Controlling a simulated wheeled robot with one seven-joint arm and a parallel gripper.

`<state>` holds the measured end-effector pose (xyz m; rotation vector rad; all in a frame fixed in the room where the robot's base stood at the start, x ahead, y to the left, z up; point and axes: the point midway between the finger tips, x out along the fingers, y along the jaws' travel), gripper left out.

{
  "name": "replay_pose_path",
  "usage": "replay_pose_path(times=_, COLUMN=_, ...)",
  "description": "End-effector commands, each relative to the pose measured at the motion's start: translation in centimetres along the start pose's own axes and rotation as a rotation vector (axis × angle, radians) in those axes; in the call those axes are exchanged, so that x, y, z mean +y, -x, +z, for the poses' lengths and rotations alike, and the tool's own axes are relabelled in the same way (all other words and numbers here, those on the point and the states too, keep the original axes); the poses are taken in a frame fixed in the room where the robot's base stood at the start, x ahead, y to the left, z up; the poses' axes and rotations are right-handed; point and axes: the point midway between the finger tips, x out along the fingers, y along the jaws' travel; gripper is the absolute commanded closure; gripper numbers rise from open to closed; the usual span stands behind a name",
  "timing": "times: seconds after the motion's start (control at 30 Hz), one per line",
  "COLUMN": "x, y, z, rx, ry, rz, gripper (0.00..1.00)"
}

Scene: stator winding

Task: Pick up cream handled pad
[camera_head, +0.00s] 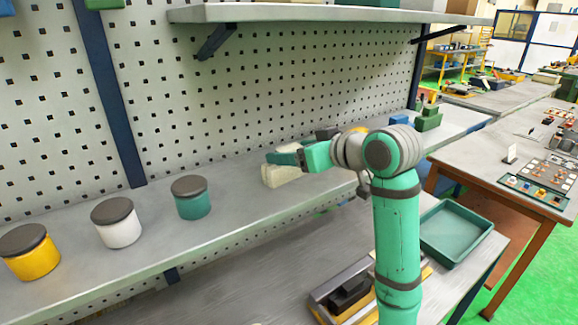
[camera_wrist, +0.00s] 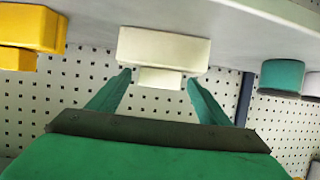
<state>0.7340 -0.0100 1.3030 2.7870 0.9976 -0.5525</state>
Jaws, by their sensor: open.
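The cream handled pad (camera_head: 281,178) stands on the grey shelf, partly hidden by my gripper (camera_head: 284,158) in the head view. In the wrist view, which looks upside down, the cream pad (camera_wrist: 164,47) shows as a wide block with a narrower handle. My gripper (camera_wrist: 159,80) is open. Its two green fingers point at the pad, one on each side of the handle. I cannot tell whether they touch it.
A teal pot (camera_head: 192,198), a white pot (camera_head: 117,223) and a yellow pot (camera_head: 29,252) with dark lids stand left on the shelf (camera_head: 235,226). In the wrist view, a yellow block (camera_wrist: 30,30) is beside the pad. A pegboard (camera_head: 260,85) rises behind. A green tray (camera_head: 456,232) lies right.

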Motion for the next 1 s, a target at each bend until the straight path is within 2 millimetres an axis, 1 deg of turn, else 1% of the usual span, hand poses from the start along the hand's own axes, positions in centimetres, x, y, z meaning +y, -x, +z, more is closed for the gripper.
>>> replay_pose_path(times=0.13, x=0.0, y=0.0, z=0.0, rx=0.0, ry=0.0, rz=0.001, gripper=0.28)
replay_pose_path(times=0.17, x=0.1, y=0.0, z=0.0, rx=0.0, ry=0.0, rz=0.001, gripper=0.31)
replay_pose_path(times=0.2, x=0.1, y=0.0, z=0.0, rx=0.0, ry=0.0, rz=0.001, gripper=0.4)
replay_pose_path(times=0.27, x=0.1, y=0.1, z=0.0, rx=0.0, ry=0.0, rz=0.001, gripper=0.54)
replay_pose_path(times=0.3, x=0.1, y=0.1, z=0.0, rx=0.0, ry=0.0, rz=0.001, gripper=0.64)
replay_pose_path(times=0.4, x=0.1, y=0.1, z=0.0, rx=0.0, ry=0.0, rz=0.001, gripper=0.86)
replay_pose_path(times=0.63, x=0.1, y=0.1, z=-0.1, rx=0.002, ry=0.001, rz=0.002, gripper=0.86)
replay_pose_path(times=0.73, x=0.1, y=0.3, z=-0.6, rx=0.002, ry=0.002, rz=0.002, gripper=0.86)
replay_pose_path(times=0.87, x=0.1, y=0.9, z=-2.0, rx=0.002, ry=0.004, rz=0.002, gripper=0.86)
replay_pose_path(times=0.93, x=0.0, y=1.4, z=-3.2, rx=0.003, ry=0.005, rz=0.002, gripper=0.86)
replay_pose_path(times=1.0, x=-0.6, y=2.8, z=-4.0, rx=0.003, ry=0.007, rz=0.002, gripper=0.86)
